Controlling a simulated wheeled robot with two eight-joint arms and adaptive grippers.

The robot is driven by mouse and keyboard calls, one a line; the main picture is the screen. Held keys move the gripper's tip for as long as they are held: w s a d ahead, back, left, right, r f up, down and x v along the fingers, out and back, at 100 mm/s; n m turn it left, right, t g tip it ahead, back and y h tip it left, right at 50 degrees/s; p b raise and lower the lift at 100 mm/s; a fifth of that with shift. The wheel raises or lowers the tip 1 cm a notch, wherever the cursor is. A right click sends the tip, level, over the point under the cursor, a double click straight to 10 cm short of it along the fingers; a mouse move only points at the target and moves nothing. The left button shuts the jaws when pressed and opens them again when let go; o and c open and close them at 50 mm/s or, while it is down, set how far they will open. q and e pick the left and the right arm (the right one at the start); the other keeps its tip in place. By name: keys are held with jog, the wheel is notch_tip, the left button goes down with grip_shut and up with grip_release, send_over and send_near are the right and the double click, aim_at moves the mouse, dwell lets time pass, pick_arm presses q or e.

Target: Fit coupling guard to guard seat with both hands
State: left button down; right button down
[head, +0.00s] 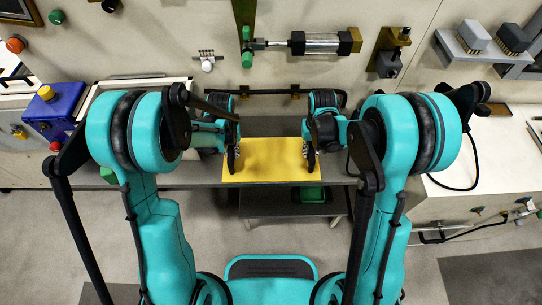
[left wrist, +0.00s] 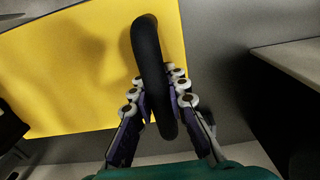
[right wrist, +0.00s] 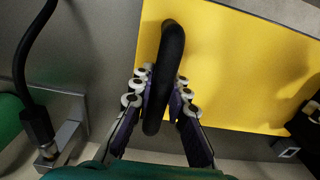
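The coupling guard, a flat yellow panel (head: 268,160), is between my two grippers in the head view, over a grey bench. It has a black handle at each side. My left gripper (head: 232,158) has its fingers closed around the left handle (left wrist: 152,65). My right gripper (head: 310,157) has its fingers closed around the right handle (right wrist: 166,75). I cannot tell whether the panel touches the bench or is held above it. I cannot clearly identify the guard seat; a black bar with brass brackets (head: 295,91) runs behind the panel.
A green bin (head: 312,194) stands on a lower shelf under the bench. A blue button box (head: 58,106) is at left. A cylinder (head: 318,43) and a brass bracket (head: 391,45) are on the rear wall. A black cable (head: 474,165) hangs over the white counter (head: 500,165) at right.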

pick_arm(q)
jog(key=shift+r, duration=0.1)
pick_arm(e)
jog(key=shift+r, duration=0.15)
dwell(0.3)
